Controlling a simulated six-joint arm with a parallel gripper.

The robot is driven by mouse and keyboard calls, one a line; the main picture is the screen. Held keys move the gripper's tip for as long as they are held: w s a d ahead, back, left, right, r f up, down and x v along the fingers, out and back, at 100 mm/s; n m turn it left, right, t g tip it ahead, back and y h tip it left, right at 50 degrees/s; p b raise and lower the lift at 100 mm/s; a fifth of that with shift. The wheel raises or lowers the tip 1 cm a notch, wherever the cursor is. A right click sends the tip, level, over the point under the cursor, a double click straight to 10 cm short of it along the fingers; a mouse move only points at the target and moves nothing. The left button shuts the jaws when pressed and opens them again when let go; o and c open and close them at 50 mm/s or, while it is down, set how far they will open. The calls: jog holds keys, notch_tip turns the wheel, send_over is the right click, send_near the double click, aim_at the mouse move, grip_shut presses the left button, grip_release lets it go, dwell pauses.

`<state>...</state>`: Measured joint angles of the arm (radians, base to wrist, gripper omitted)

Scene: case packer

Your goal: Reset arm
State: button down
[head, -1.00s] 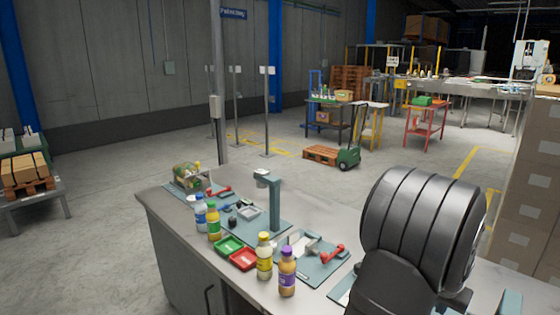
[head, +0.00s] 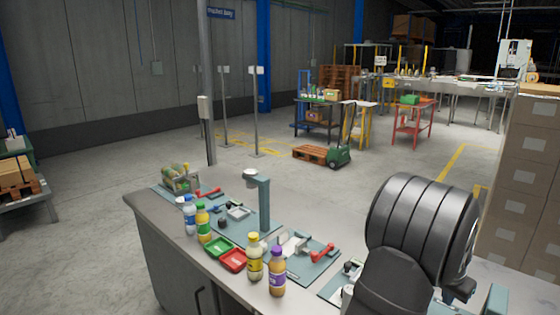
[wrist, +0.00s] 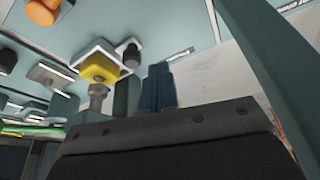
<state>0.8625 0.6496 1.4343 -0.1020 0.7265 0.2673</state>
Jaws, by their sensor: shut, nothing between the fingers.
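My arm (head: 420,230), dark grey and ribbed, fills the lower right of the head view above the right end of the bench. It hides its own end, so the gripper does not show there. In the wrist view my gripper (wrist: 158,86) shows as dark fingers close together, shut and empty. A teal panel with a yellow square part (wrist: 100,68) on a white plate lies beyond the fingers. An orange knob (wrist: 43,11) and a small dark cylinder (wrist: 130,54) are nearby. None of these appears to be held.
The grey bench (head: 165,240) carries several bottles, including a purple-labelled one (head: 277,275), a green tray (head: 219,247), a red tray (head: 233,261) and a teal post (head: 264,205). Stacked cartons (head: 520,190) stand at right. Floor behind the bench is open.

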jog(key=s+a+r+n, duration=0.1)
jog(key=s+a+r, duration=0.2)
jog(key=r, duration=0.5)
jog(key=shift+s+a, duration=0.15)
jog(key=shift+s, duration=0.2)
jog(key=shift+r, duration=0.1)
jog(key=c, duration=2.1)
grip_release()
jog(key=o, duration=1.8)
jog(key=shift+n+g+h, duration=0.3)
jog(key=shift+n+h, duration=0.2)
jog(key=shift+n, duration=0.4)
jog(key=s+r, duration=0.6)
jog(key=r, duration=0.1)
jog(key=shift+d+r, duration=0.1)
jog(key=shift+d, duration=0.25)
jog(key=o, duration=0.3)
jog(key=shift+s+d, duration=0.1)
jog(key=x, duration=0.9)
jog(key=shift+f, duration=0.3)
